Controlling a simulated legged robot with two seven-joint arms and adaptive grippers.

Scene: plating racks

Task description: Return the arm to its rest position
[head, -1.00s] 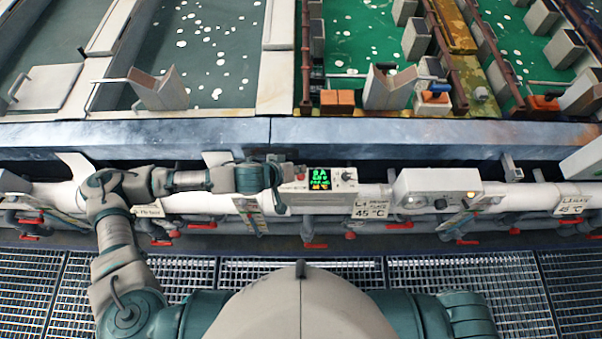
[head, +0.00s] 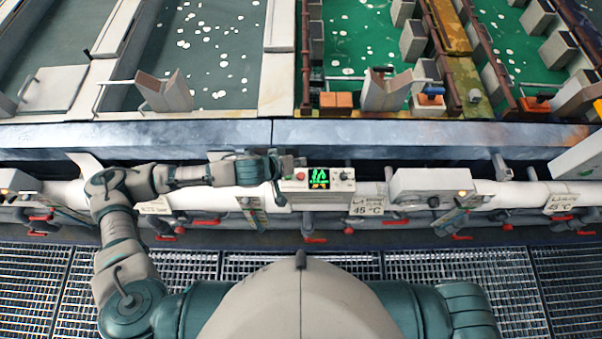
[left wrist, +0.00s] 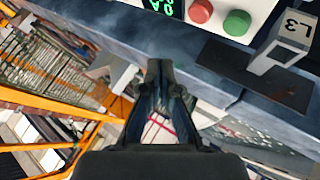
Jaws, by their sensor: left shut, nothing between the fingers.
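My left gripper (head: 277,178) is in front of the tank line, at the left end of a small control box (head: 318,185) with a green display. My left arm is bent, with its forearm lying level across the view. In the left wrist view the gripper (left wrist: 160,68) has its two fingers together and holds nothing. The box's display (left wrist: 163,5), a red button (left wrist: 200,11) and a green button (left wrist: 237,22) show above the fingertips, apart from them. My right gripper is not in view; only part of the right arm shows at the lower right.
A steel ledge (head: 200,134) runs across in front of the tanks. Below it are a white pipe (head: 375,195) with red-handled valves (head: 315,239) and a second control box (head: 432,187). Grating (head: 455,285) covers the floor.

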